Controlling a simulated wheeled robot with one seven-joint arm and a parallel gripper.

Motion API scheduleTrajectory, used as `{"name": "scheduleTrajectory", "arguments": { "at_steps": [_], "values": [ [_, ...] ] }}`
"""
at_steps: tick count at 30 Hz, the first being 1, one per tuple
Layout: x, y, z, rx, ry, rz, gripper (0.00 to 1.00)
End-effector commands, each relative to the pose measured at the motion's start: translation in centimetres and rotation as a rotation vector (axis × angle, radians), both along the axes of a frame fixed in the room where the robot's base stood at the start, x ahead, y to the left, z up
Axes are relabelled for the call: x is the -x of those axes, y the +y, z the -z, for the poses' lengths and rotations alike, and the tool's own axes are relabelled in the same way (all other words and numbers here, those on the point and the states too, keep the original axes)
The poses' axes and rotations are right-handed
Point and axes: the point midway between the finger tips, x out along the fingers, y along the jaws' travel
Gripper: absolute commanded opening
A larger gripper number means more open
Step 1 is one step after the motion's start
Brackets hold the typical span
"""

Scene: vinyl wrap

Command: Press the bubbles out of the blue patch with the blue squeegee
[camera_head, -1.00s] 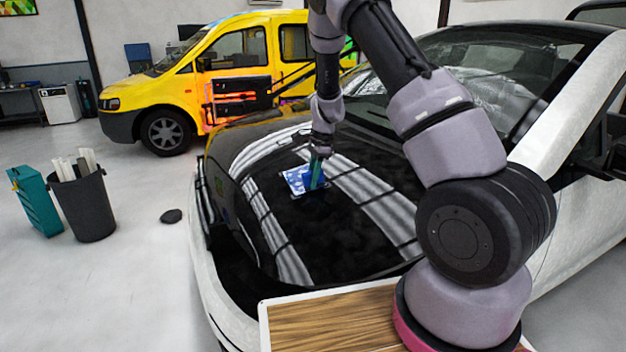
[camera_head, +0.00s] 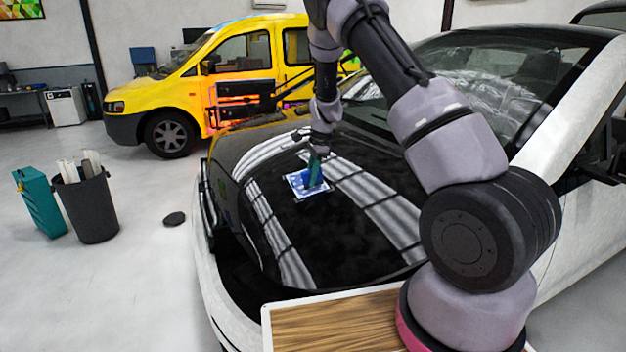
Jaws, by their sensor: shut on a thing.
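The blue patch (camera_head: 294,182), with a pale patterned area at its left, lies on the black hood of the white car. My gripper (camera_head: 318,153) is over the hood, shut on the blue squeegee (camera_head: 314,173), which looks teal on its upper part. The squeegee stands slightly tilted over the middle and right of the patch and hides part of it. Its lower edge appears to meet the patch, but firm contact cannot be told at this size. Single bubbles are too small to make out.
The striped black hood (camera_head: 300,235) is otherwise clear. The windshield (camera_head: 480,75) rises behind my arm. A wood-topped table (camera_head: 335,325) is at the front. A black bin (camera_head: 88,210), a teal box (camera_head: 40,203) and a yellow van (camera_head: 165,100) stand apart.

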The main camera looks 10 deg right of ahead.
Motion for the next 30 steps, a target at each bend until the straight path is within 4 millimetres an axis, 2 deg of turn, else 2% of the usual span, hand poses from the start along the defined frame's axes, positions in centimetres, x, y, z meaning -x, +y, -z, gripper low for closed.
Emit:
{"name": "scheduleTrajectory", "arguments": {
  "at_steps": [11, 23, 30],
  "values": [
    [-0.2, 0.0, 0.1, 0.001, 0.001, 0.001, 0.0],
    [-2.2, 0.3, -0.1, 0.001, 0.001, 0.0, 0.0],
    [-2.3, 0.3, -0.2, 0.001, 0.001, 0.001, 0.0]
  ]
}}
